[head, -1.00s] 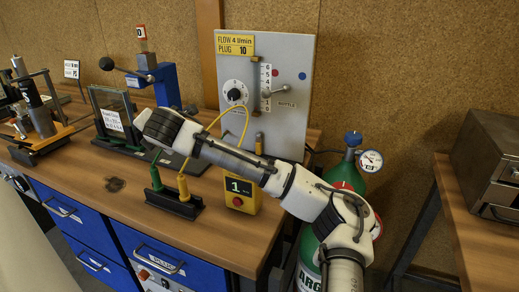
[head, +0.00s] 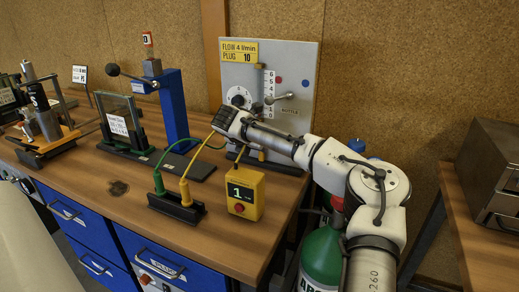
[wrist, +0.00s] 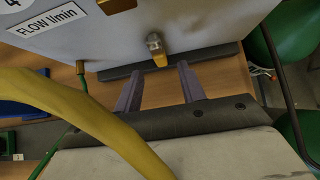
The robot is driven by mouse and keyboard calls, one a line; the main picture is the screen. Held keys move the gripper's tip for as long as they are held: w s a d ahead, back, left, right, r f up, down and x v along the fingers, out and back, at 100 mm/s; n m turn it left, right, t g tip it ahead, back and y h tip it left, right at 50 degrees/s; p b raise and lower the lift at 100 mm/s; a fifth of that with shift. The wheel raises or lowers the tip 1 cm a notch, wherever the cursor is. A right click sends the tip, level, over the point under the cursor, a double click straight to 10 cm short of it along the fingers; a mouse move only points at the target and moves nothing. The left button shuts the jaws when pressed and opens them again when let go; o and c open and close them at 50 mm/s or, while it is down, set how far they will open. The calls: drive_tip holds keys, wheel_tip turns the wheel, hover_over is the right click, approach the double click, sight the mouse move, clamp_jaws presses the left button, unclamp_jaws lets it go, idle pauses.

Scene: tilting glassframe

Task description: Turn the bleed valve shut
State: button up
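What looks like the bleed valve is a small metal fitting with a yellow lever (wrist: 158,52) low on the grey panel's face in the wrist view. Its lever points down, toward my gripper. In the head view, a small yellow bit (head: 261,155) shows under the arm at the panel's foot. My gripper (wrist: 158,78) is open and empty, its two dark fingers apart, with the valve between and just beyond the tips. No contact shows. In the head view the arm's end is in front of the grey panel (head: 300,62), and its fingers are hidden.
A yellow cable (wrist: 70,110) crosses close to my gripper on the left. A green cable (wrist: 82,85) meets the panel left of the valve. A yellow box (head: 245,193) stands at the bench front; a green gas bottle (head: 320,258) stands right of the bench.

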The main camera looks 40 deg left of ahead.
drive_tip(key=x, duration=0.4)
drive_tip(key=shift+w+a+f, duration=0.15)
drive_tip(key=shift+w+f, duration=0.1)
drive_tip(key=shift+f, duration=0.05)
clamp_jaws()
